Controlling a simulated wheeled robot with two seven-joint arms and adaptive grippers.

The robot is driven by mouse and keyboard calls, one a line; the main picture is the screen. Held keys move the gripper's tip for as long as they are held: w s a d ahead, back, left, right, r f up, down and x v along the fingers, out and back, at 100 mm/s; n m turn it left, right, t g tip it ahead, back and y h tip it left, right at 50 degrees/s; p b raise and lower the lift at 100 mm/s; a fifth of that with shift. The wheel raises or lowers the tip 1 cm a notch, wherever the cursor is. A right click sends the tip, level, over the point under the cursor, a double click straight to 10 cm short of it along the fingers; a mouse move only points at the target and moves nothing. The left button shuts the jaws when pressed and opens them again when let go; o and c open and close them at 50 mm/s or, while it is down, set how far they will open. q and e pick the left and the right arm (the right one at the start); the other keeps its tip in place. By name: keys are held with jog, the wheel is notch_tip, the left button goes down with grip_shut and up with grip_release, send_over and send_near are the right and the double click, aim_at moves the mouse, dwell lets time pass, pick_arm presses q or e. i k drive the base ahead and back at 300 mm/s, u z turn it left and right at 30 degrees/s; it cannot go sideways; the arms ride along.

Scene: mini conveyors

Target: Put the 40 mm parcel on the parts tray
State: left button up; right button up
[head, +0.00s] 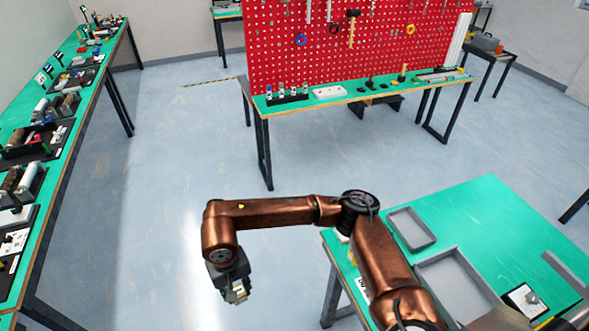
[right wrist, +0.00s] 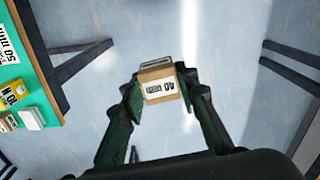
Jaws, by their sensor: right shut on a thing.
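My right gripper (head: 236,291) hangs over the open floor, left of the green table. In the right wrist view, its two fingers (right wrist: 159,92) are shut on the sides of a small brown cardboard parcel (right wrist: 158,84) with a white "40" label. The parcel is clear of any surface. On the table at right in the head view are a small shallow grey tray (head: 412,229) and a larger grey tray (head: 455,288); both look empty where visible. I cannot tell which is the parts tray. My right arm hides part of the table. My left gripper is out of view.
The green table (head: 490,215) has its left edge near my right forearm. A yellow box (right wrist: 13,94) and a white box (right wrist: 31,117) stand near its edge in the wrist view. A dark plate with a knob (head: 524,299) lies at right. A red pegboard (head: 350,60) stands behind.

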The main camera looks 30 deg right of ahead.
aim_at(410, 230)
jog(key=z, duration=0.15)
jog(key=i, duration=1.6)
jog(key=z, duration=1.05)
jog(key=i, duration=1.15)
jog(key=z, duration=1.5)
jog(key=i, duration=0.65)
jog(key=z, duration=0.4)
